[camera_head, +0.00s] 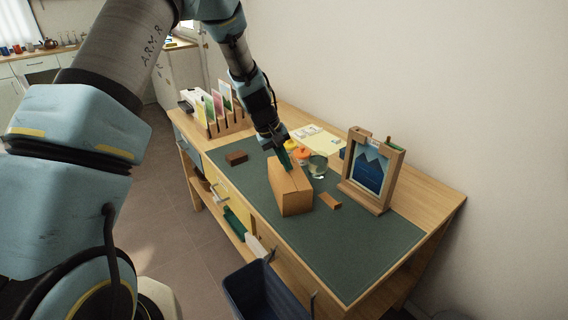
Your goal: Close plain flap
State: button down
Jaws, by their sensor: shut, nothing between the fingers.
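A brown cardboard box (297,201) stands on the green desk mat. Its top (288,182) looks mostly covered, with a line running along it. I cannot tell which part is the plain flap or how far it stands open. My gripper (285,167) is shut and empty. It points down at the far end of the box top, and I cannot tell whether it touches it. The gripper hides part of that far end.
A glass (317,166) and orange-lidded jars (302,153) stand close behind the box. A framed mountain picture (369,174) stands to the right. Small brown blocks lie left (237,157) and right (330,201) of the box. The mat's front right (345,255) is clear.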

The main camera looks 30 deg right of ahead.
aim_at(284, 172)
jog(key=shift+a+r, duration=0.1)
dwell(0.3)
jog(key=shift+w+a+r, duration=0.15)
jog(key=shift+a+r, duration=0.1)
jog(key=shift+a, duration=0.35)
jog(key=shift+r+p, duration=0.3)
jog(key=shift+r, duration=0.15)
notch_tip(284, 172, up, 13)
jog(key=f+y, duration=0.1)
jog(key=f, duration=0.3)
jog(key=d+f+y+b, duration=0.1)
jog(key=f, duration=0.4)
jog(key=f+y+b, duration=0.1)
jog(key=f, duration=0.4)
jog(key=shift+s+d+f+t, duration=0.2)
jog(key=shift+s+d+t, duration=0.1)
jog(key=shift+s, duration=0.05)
jog(key=shift+f, duration=0.15)
jog(key=shift+f+b, duration=0.1)
jog(key=shift+b, duration=0.25)
